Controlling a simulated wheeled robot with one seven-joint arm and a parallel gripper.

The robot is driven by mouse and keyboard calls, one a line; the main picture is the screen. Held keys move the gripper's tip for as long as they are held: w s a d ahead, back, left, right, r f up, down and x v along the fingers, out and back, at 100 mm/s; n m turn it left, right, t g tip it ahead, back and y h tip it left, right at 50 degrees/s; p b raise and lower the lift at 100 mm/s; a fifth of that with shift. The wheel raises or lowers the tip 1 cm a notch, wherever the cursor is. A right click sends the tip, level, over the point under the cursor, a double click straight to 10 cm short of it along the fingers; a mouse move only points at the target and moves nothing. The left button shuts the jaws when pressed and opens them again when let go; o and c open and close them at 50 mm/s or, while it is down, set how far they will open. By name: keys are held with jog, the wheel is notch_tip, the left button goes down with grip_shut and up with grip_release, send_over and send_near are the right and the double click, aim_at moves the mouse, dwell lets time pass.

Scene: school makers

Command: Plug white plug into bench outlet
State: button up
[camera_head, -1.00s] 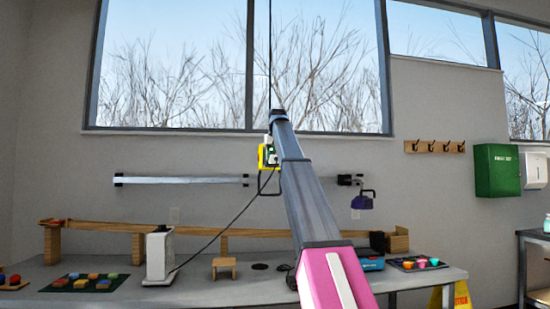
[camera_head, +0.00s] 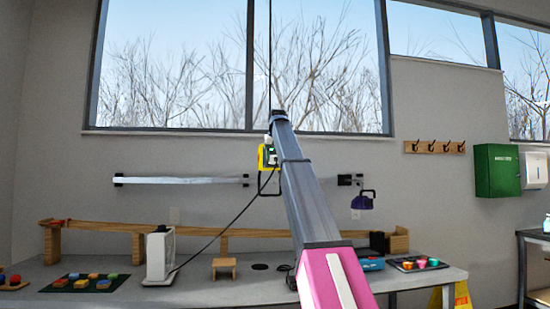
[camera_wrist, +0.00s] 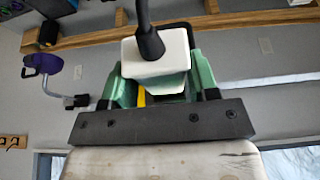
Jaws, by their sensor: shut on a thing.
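My gripper (camera_wrist: 158,88) is shut on the white plug (camera_wrist: 158,52); its green fingers lie on both sides of the plug in the wrist view. A dark cord leaves the plug toward the top of that view. A black cord runs from there down to a white appliance (camera_head: 160,255) on the bench. Pale outlet plates show on the wall at left (camera_head: 174,215) and right (camera_head: 355,214). I cannot tell which is the bench outlet. The plug's front is hidden.
The bench (camera_head: 215,288) holds a long wooden ramp (camera_head: 200,231), a small wooden stool (camera_head: 224,267), a tray of colored blocks (camera_head: 85,283) and a tray of colored cups (camera_head: 418,263). A wall rail (camera_head: 180,180) and a purple lamp-like thing (camera_head: 363,201) lie near my arm.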

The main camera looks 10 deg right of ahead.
jog(key=shift+w, duration=1.05)
jog(key=o, duration=1.1)
